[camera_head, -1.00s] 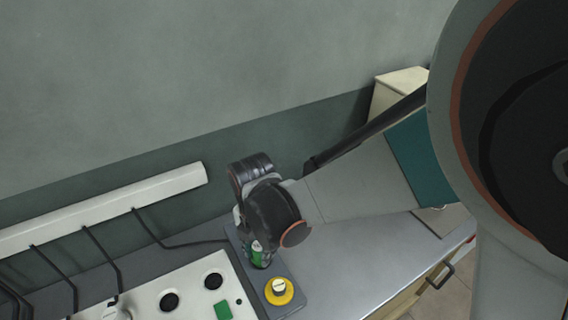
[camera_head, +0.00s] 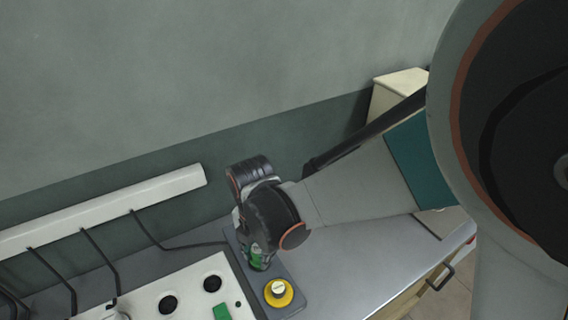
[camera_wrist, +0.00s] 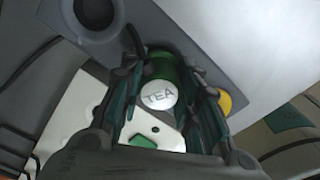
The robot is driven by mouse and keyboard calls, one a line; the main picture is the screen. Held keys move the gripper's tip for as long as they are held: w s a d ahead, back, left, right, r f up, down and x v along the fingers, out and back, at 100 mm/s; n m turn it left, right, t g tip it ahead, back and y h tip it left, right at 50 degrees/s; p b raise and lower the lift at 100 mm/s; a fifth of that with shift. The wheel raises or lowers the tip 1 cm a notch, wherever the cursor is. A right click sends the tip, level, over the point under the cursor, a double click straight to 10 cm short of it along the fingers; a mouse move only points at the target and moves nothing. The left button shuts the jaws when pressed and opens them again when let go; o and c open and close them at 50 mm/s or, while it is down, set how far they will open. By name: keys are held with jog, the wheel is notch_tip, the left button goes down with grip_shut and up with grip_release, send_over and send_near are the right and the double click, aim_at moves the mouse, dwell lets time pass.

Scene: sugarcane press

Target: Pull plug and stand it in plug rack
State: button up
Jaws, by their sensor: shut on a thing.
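My gripper (camera_wrist: 160,100) is shut on a green plug (camera_wrist: 162,72), whose round white end reads "TEA". In the head view the green plug (camera_head: 257,258) shows between the fingers of my gripper (camera_head: 255,250), over a grey block (camera_head: 262,284). A dark cable leads to the plug from the left. I cannot tell whether the plug's lower end is seated in the block or just above it. The block also shows in the wrist view (camera_wrist: 190,47), with a dark round socket (camera_wrist: 95,10). It looks like the plug rack.
A yellow plug (camera_head: 279,292) with a pale top stands at the block's near end. A white panel (camera_head: 190,285) with dark round holes and a green label (camera_head: 221,312) lies to its left. A white rail (camera_head: 110,208) with several dark cables runs along the wall. Bare metal tabletop (camera_head: 350,270) lies to the right.

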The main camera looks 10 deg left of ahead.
jog(key=shift+f+b, duration=0.4)
jog(key=shift+f, duration=0.15)
jog(key=o, duration=0.8)
jog(key=shift+r, duration=0.15)
jog(key=shift+s+r+p, duration=0.1)
jog(key=shift+r+p, duration=3.9)
jog(key=shift+r, duration=1.45)
